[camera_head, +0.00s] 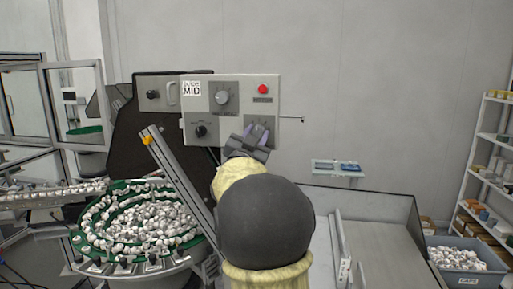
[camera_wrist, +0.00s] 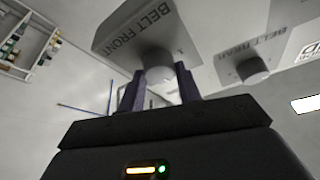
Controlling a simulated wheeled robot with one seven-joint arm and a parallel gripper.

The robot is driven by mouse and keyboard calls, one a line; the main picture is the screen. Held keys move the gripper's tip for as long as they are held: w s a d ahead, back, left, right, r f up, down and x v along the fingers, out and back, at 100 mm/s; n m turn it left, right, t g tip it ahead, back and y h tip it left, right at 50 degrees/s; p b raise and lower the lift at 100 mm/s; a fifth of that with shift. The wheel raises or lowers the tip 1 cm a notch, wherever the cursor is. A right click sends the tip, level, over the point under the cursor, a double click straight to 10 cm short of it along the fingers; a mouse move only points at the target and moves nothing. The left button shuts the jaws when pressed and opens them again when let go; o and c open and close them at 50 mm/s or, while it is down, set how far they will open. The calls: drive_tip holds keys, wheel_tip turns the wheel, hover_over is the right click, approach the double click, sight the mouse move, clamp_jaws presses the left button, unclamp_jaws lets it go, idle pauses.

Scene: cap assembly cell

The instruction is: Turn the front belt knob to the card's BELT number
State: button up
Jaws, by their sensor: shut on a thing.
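The grey control panel (camera_head: 229,110) hangs on the wall side, with a white card (camera_head: 191,88) at its upper left. The card's large word reads MID; I cannot read a BELT number. My gripper (camera_head: 250,137) is at the panel's lower right and hides most of the knob there. My gripper (camera_wrist: 160,88) is shut on this knob, one dark finger on each side. The knob's pointer is not clear.
The BELT REAR knob (camera_wrist: 253,70) is beside it; in the head view it is the lower left knob (camera_head: 200,131). A green bowl of white caps (camera_head: 145,222) stands at left.

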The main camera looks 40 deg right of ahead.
drive_tip(key=shift+m+g+b, duration=0.7)
drive_tip(key=shift+m+g, duration=0.1)
drive_tip(key=shift+m, duration=0.9)
drive_tip(key=o, duration=1)
drive_tip(key=shift+a, duration=0.1)
drive_tip(key=b+v, duration=0.7)
drive_tip(key=v, duration=1)
drive_tip(key=shift+f, duration=0.25)
drive_tip(key=shift+w, duration=0.1)
